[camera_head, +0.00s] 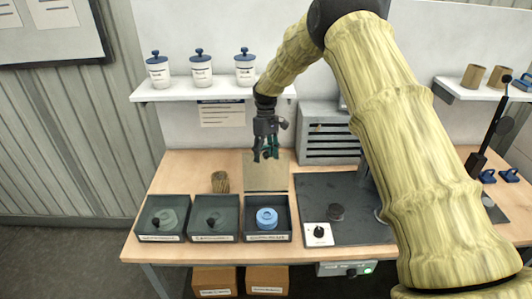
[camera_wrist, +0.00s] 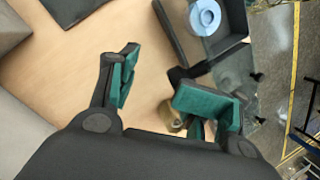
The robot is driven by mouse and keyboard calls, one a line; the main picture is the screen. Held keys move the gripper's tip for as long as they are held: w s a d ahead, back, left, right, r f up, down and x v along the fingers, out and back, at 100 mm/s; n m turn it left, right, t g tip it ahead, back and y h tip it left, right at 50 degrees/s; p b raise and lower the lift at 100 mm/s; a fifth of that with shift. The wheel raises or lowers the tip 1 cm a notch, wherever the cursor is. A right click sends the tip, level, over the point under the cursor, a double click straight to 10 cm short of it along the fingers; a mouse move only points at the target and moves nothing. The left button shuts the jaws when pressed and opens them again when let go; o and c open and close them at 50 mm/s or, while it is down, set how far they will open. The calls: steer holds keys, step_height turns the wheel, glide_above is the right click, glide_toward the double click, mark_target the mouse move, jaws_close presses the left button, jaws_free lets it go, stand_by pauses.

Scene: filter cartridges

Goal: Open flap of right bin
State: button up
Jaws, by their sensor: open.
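The right bin (camera_head: 267,238) is a dark tray at the front of the table with a blue ring-shaped cartridge (camera_head: 267,217) inside. Its top looks uncovered, and its see-through flap (camera_head: 266,178) stands raised at the back edge. My gripper (camera_head: 265,157) is open and empty, above and behind the bin, close to the flap's upper edge; contact cannot be told. In the wrist view the open fingers (camera_wrist: 165,92) show with a dark knob (camera_wrist: 186,74) beside them, near the right bin (camera_wrist: 238,50) and its blue cartridge (camera_wrist: 205,16).
The middle bin (camera_head: 214,238) and left bin (camera_head: 160,238) have see-through flaps lying shut, with dark knobs. A tan cylinder (camera_head: 220,182) stands behind the middle bin. A dark mat (camera_head: 345,226) lies to the right. A shelf (camera_head: 200,92) with white jars is above.

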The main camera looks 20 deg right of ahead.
steer(key=shift+s+d+r, duration=0.1)
steer(key=shift+w, duration=0.2)
steer(key=shift+r, duration=0.1)
steer(key=v, duration=1.2)
steer(key=shift+s, duration=0.1)
